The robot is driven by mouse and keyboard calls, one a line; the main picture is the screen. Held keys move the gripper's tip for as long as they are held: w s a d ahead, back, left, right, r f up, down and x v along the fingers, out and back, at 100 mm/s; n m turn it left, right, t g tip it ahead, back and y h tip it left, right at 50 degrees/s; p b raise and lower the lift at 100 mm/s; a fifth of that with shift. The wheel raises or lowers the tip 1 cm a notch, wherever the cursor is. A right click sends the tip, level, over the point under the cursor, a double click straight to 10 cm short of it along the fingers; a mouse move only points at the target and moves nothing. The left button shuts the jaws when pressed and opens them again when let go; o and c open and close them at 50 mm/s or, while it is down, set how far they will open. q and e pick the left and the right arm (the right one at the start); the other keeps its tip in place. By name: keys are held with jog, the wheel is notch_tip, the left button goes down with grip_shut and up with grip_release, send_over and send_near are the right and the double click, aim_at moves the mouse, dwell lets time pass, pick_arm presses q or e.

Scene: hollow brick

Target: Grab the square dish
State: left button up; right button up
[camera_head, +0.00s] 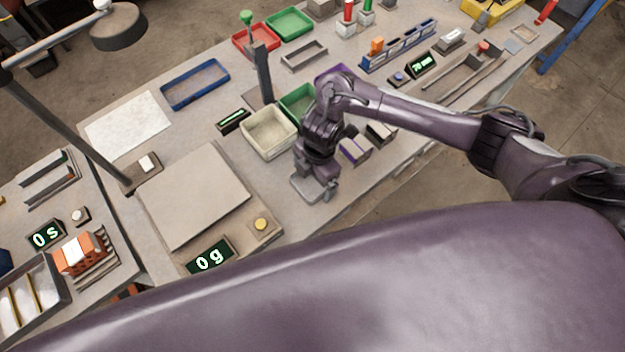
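A cream, square-looking open dish (268,148) stands on the table just right of the scale's big plate. It is upright and looks empty. My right gripper (314,187) points down over the table near its front edge, to the right of and nearer than the dish, apart from it. Its grey finger end is small and seen from above, so I cannot tell whether it is open or shut. My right arm hides part of the table behind it. My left gripper is not in view.
A scale plate (193,195) with a "0 g" display (209,258) lies left of the dish. A green tray (297,101) and an upright grey post (262,75) stand close behind it. A blue tray (195,84) lies farther back. Small blocks sit right of my gripper.

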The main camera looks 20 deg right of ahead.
jog(key=c, duration=0.8)
jog(key=shift+o, duration=0.2)
jog(key=shift+r, duration=0.15)
